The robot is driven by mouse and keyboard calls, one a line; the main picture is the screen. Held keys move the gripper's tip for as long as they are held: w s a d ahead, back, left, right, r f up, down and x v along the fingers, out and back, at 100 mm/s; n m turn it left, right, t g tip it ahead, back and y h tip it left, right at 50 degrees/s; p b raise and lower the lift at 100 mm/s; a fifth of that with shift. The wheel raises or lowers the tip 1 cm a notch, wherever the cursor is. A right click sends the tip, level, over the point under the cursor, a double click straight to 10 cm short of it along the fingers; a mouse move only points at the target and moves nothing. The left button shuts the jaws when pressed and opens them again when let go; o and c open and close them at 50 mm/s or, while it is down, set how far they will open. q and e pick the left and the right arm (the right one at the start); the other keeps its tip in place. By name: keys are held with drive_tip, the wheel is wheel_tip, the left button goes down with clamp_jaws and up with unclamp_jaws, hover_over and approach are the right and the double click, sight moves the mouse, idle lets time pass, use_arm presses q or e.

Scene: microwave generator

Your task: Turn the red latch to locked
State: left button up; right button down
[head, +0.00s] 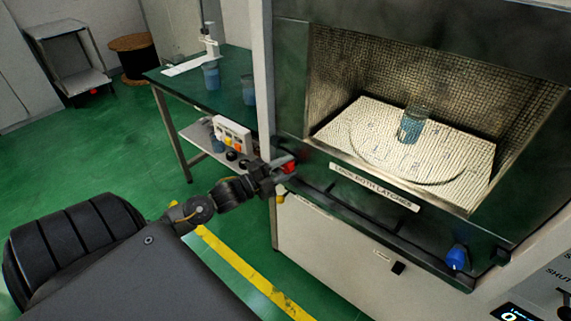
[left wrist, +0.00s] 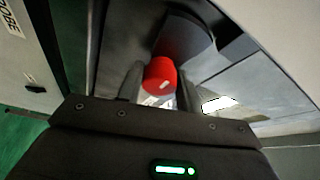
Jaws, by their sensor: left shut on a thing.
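The red latch (head: 289,167) sits at the left end of the dark ledge under the chamber opening. My left gripper (head: 280,171) is at it, coming from the left. In the left wrist view the red latch (left wrist: 160,78) shows as a round red knob between the two fingers of my left gripper (left wrist: 160,92), which are shut on it. A small pale mark shows on the knob. Whether it points to locked cannot be told. A blue latch (head: 457,257) is at the right end of the ledge. My right gripper is not in view.
The chamber (head: 340,75) stands open, with a beaker of blue liquid (head: 412,125) on its patterned floor. A label strip (head: 374,186) about latches runs along the ledge. A green table (head: 180,84) with beakers stands behind left. A control box (head: 231,135) sits below it.

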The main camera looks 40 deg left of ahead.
use_arm(q)
drive_tip(key=shift+m+g+p, duration=0.35)
drive_tip(key=shift+m+g, duration=0.05)
drive_tip(key=shift+m, duration=0.5)
drive_tip(key=shift+m+g+p, duration=0.4)
drive_tip(key=shift+m, duration=1)
drive_tip(key=shift+f+m+g+p, duration=0.1)
drive_tip(key=shift+m+g+p, duration=0.2)
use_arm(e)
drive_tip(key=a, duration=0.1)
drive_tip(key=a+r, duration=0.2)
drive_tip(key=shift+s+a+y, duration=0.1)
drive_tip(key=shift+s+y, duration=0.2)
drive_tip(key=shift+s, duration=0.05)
use_arm(q)
drive_tip(key=shift+a, duration=0.1)
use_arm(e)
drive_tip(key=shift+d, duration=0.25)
use_arm(q)
drive_tip(key=o, duration=0.7)
drive_tip(key=shift+o, duration=1.3)
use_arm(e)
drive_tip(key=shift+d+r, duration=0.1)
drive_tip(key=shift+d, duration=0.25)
